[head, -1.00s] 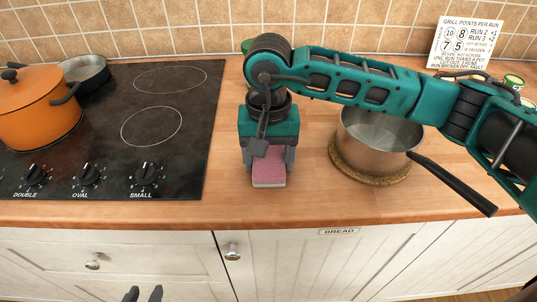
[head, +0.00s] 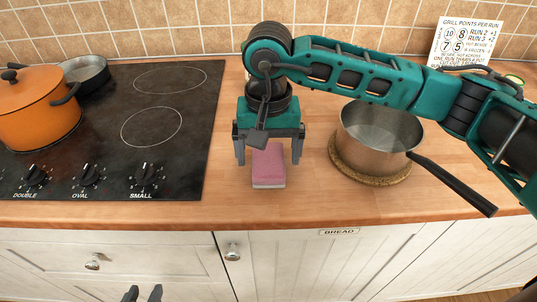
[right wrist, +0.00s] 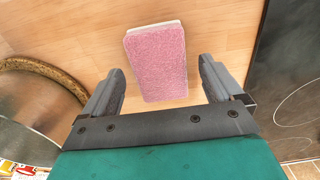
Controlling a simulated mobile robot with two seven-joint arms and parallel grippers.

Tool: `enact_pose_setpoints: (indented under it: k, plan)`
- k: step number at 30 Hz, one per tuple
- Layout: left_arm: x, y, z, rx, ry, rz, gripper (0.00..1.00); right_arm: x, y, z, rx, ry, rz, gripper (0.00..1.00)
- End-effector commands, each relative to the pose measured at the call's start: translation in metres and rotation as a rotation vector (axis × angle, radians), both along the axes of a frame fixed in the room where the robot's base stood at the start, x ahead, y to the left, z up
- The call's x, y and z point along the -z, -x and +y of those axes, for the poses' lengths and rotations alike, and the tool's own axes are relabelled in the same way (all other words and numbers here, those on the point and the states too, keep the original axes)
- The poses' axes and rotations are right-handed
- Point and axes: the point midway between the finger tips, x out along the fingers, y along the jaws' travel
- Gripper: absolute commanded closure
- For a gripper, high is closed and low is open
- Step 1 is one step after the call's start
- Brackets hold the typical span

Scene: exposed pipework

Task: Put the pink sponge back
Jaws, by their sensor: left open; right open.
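The pink sponge (head: 268,166) lies flat on the wooden counter, between the hob and the saucepan. It also shows in the right wrist view (right wrist: 157,62), pink side up with a pale layer along one edge. My right gripper (head: 269,156) is open above and behind the sponge, with its fingers apart on either side and not touching it. In the right wrist view its fingertips (right wrist: 161,72) stand clear of the sponge with gaps on both sides. My left gripper (head: 142,294) shows only as dark fingertips, apart, at the bottom edge, in front of the cupboards.
A steel saucepan (head: 378,138) sits on a cork mat (head: 368,176), its black handle reaching over the counter's front edge. An orange pot (head: 38,112) and a grey pan (head: 86,73) stand on the black hob (head: 120,110). A sign (head: 466,45) leans at the back.

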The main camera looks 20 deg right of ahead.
Motion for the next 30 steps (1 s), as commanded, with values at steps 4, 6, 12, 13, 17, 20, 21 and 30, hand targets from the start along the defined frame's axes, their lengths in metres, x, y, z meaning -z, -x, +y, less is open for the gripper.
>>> enact_pose_setpoints:
  k: [4, 6, 12, 13, 17, 20, 21, 30]
  plan:
    - [0.003, 0.001, 0.0, 0.0, -0.001, 0.003, 0.57, -0.034, -0.001, 0.0, -0.001, 0.0, -0.006, 0.07]
    - [0.003, 0.002, 0.0, -0.001, 0.0, 0.004, 0.57, -0.05, -0.001, 0.0, -0.001, 0.0, -0.005, 0.07]
    - [0.005, 0.003, 0.0, -0.001, -0.001, 0.007, 0.57, -0.086, 0.0, 0.0, -0.001, 0.001, -0.004, 0.07]
    - [0.005, 0.003, 0.0, -0.001, -0.001, 0.007, 0.57, -0.09, 0.0, 0.0, 0.0, 0.001, -0.002, 0.07]
    - [0.005, 0.003, 0.0, -0.001, -0.001, 0.007, 0.57, -0.101, 0.0, 0.0, 0.0, 0.0, -0.001, 0.07]
    - [0.005, 0.003, 0.0, -0.001, -0.001, 0.007, 0.57, -0.104, 0.0, 0.0, 0.0, 0.001, 0.001, 0.07]
    - [0.005, 0.003, 0.0, -0.001, -0.001, 0.007, 0.57, -0.105, 0.0, 0.0, 0.0, 0.001, 0.001, 0.07]
    - [0.005, 0.003, 0.001, -0.001, -0.001, 0.008, 0.57, -0.104, 0.0, 0.0, 0.0, 0.001, 0.001, 0.07]
